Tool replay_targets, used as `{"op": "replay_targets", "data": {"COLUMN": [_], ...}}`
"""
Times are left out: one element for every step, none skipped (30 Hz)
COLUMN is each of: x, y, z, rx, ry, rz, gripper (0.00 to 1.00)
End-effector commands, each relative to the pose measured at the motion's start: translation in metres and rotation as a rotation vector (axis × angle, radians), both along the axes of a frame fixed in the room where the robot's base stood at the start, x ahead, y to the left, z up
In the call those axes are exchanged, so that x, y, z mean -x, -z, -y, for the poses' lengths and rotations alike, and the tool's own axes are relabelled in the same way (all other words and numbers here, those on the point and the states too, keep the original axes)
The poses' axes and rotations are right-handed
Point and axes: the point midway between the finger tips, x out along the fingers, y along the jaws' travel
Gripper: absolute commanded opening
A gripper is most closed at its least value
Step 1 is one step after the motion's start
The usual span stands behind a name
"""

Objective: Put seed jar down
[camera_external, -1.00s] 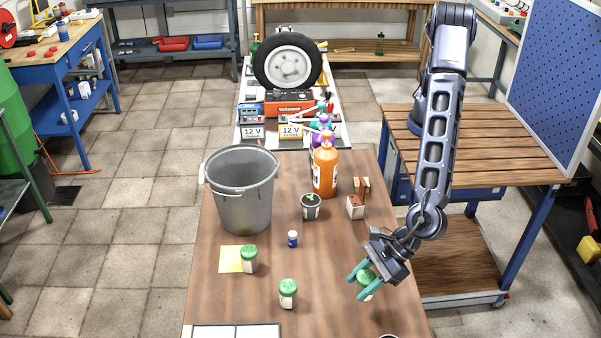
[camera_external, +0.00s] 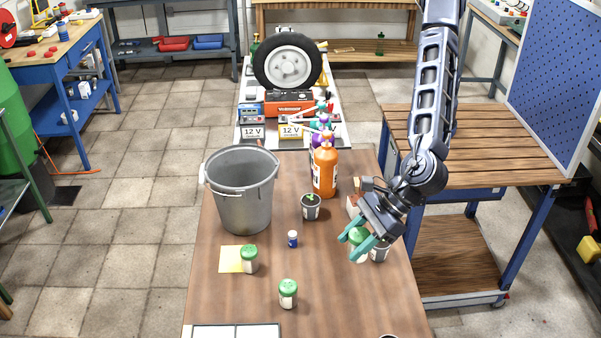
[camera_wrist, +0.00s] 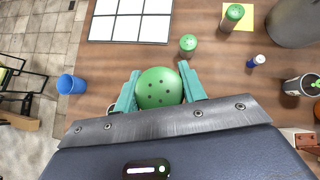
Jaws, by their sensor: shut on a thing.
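My gripper (camera_external: 355,247) is shut on a seed jar (camera_external: 359,236) with a green lid, over the right side of the brown table. In the wrist view the jar's round, holed green lid (camera_wrist: 159,87) sits between the teal fingers. Its body is mostly hidden, and I cannot tell whether its base touches the table. A second green-lidded jar (camera_external: 288,293) stands upright near the table's front. A third green-lidded jar (camera_external: 249,260) stands at a yellow note (camera_external: 231,259) on the left.
A grey pot (camera_external: 380,252) is close beside my gripper. A small blue bottle (camera_external: 292,239), a seedling pot (camera_external: 311,207), an orange bottle (camera_external: 325,172) and a metal bucket (camera_external: 242,195) stand farther left and back. A white gridded sheet (camera_external: 236,331) lies in front. The table's middle is mostly clear.

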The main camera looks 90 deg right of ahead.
Motion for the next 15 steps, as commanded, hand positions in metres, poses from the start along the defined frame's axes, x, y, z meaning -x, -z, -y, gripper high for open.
{"op": "replay_targets", "data": {"x": [-0.016,-0.024,-0.036,-0.044,-0.053,-0.065,-0.074,-0.082,-0.093,-0.101,-0.109,-0.120,-0.128,-0.136,-0.146], "y": [-0.003,-0.004,-0.007,-0.008,-0.010,-0.013,-0.014,-0.016,-0.018,-0.020,-0.022,-0.025,-0.027,-0.029,-0.031], "z": [0.010,0.016,0.024,0.030,0.036,0.045,0.052,0.058,0.067,0.073,0.080,0.090,0.097,0.105,0.114], "rx": [-0.001,0.000,0.001,0.000,0.000,0.001,0.001,0.001,0.001,0.000,0.001,0.001,0.000,0.000,-0.001], "ry": [0.010,0.014,0.016,0.019,0.022,0.024,0.028,0.030,0.032,0.035,0.036,0.040,0.042,0.045,0.047], "rz": [-0.002,-0.004,-0.006,-0.008,-0.011,-0.012,-0.013,-0.015,-0.016,-0.018,-0.019,-0.020,-0.020,-0.021,-0.021], "gripper": [0.14,0.14,0.14,0.14,0.14,0.14,0.14,0.14,0.14,0.14,0.14,0.14,0.14,0.14,0.14]}}
